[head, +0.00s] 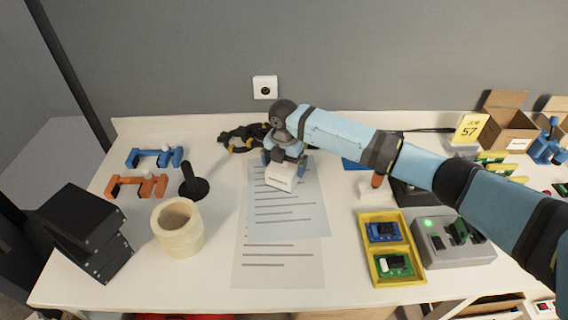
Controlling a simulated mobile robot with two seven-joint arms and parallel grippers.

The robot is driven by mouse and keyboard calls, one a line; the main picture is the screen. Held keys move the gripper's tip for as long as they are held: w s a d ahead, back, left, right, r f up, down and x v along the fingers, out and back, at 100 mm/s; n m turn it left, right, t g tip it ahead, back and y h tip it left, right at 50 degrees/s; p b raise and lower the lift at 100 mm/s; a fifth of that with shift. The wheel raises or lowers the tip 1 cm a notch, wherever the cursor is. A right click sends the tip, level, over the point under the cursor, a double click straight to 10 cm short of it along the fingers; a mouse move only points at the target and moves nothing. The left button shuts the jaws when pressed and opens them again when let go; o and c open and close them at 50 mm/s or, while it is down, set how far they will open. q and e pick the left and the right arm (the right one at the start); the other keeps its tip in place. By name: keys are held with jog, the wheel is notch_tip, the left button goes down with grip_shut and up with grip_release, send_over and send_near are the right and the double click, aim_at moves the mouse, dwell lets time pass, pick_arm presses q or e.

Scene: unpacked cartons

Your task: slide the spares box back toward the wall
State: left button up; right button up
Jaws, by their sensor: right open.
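A small white box (284,180) with dark lettering too small to read sits on the printed sheets in the middle of the table; it appears to be the spares box. My right gripper (284,158) reaches in from the right and is over the far end of this box, with its fingers open. The fingers partly hide the box's far end, and I cannot tell whether they touch it. The grey wall (190,60) rises behind the table. My left gripper is not in view.
Dark cables or clamps (243,138) lie left of the gripper. A tape roll (178,228), a black stand (193,183) and orange and blue clamps are at left. A yellow tray (365,252) and grey device (455,252) are at right. Open cartons (507,125) stand far right.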

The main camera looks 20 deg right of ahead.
notch_tip(320, 180, up, 14)
jog(key=p, duration=0.1)
jog(key=shift+f+p, duration=0.2)
jog(key=shift+p, duration=0.15)
